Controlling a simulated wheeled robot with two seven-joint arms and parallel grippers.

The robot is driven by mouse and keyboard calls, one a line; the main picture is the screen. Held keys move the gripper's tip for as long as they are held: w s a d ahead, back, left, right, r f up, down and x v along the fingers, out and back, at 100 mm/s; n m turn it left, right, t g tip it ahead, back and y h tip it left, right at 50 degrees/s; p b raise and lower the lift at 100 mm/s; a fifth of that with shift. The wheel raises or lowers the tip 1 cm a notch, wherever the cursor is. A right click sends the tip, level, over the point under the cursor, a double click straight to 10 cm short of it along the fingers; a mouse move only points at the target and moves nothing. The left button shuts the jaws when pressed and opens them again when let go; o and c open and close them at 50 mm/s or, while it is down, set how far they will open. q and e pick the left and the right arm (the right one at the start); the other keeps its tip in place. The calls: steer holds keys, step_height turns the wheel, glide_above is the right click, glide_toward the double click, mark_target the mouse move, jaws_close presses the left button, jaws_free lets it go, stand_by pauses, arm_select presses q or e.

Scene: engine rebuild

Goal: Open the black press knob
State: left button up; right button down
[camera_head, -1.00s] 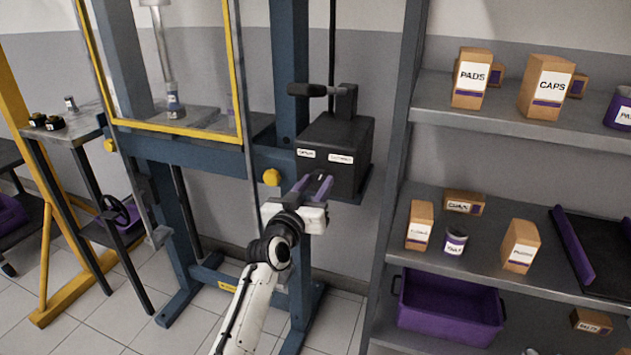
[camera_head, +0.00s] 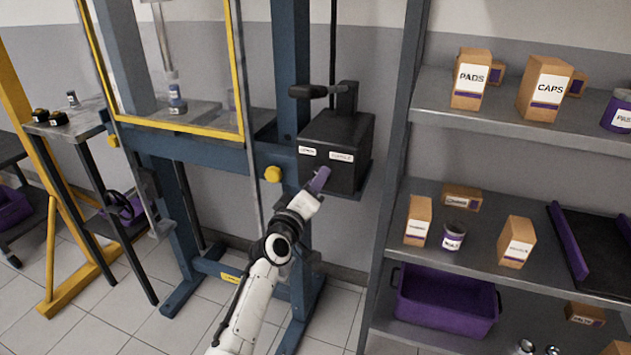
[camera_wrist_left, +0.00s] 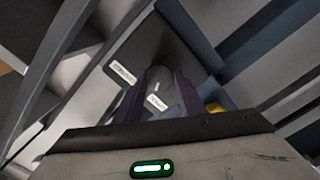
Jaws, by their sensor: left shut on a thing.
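The black press box (camera_head: 345,130) is mounted on the blue press frame, with two white labels on its front. My left gripper (camera_head: 321,178) is at the lower part of that front face, its purple fingers pointing into it. The left wrist view shows the fingers (camera_wrist_left: 158,92) shut on the black knob (camera_wrist_left: 158,76), a rounded dark piece with a light line on it. Its labels show beside and in front of the knob. In the head view the gripper hides the knob. My right gripper is not in view.
A black lever (camera_head: 318,91) sticks out left above the box. A yellow knob (camera_head: 272,174) is on the frame to the left. A grey shelf rack (camera_head: 480,197) with boxes and a purple bin (camera_head: 445,300) stands close on the right.

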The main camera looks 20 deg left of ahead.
arm_select(q)
steer(key=shift+n, duration=0.4)
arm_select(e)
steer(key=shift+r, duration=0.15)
arm_select(q)
steer(key=o, duration=1)
steer(key=shift+o, duration=0.2)
